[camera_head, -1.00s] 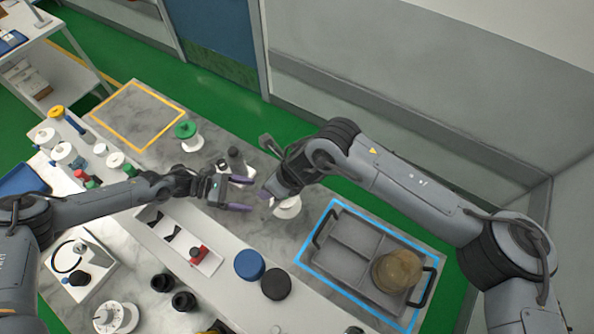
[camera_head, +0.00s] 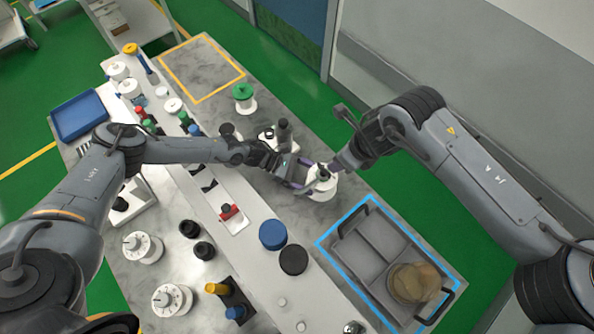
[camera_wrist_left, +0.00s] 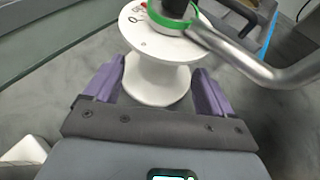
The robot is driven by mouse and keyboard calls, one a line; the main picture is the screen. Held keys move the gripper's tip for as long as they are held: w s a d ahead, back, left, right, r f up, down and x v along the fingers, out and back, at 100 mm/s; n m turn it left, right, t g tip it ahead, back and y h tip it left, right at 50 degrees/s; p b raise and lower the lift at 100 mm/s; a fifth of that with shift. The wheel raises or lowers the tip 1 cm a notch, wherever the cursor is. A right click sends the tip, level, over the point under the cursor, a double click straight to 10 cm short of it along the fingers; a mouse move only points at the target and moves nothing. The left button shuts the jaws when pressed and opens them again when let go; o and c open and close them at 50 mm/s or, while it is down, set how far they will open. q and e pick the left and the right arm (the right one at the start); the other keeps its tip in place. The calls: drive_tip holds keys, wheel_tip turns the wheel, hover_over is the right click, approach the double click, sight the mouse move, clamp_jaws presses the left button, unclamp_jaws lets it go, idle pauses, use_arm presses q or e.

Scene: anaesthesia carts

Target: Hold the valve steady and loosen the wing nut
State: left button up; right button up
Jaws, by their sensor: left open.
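The white spool-shaped valve (camera_head: 322,192) stands upright on the grey bench top, with a dark knob on top. In the left wrist view the valve (camera_wrist_left: 157,80) shows a narrow waist, a green ring (camera_wrist_left: 186,20) and a black stem (camera_wrist_left: 175,8). My left gripper (camera_head: 305,177) is open, its purple fingers on either side of the valve's waist; gaps show in the left wrist view (camera_wrist_left: 155,92). My right gripper (camera_head: 333,168) is just above the valve's top; its fingers are mostly hidden. I cannot make out a wing nut.
A grey tray (camera_head: 366,262) inside a blue outline holds a brown round object (camera_head: 412,283) to the right. A green-topped white spool (camera_head: 243,97) and a dark bottle (camera_head: 284,133) stand behind. A bent metal bar (camera_wrist_left: 250,62) crosses beside the valve top. The yellow-outlined area (camera_head: 203,72) is clear.

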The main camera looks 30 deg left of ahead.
use_arm(q)
drive_tip(key=shift+x, duration=1.15)
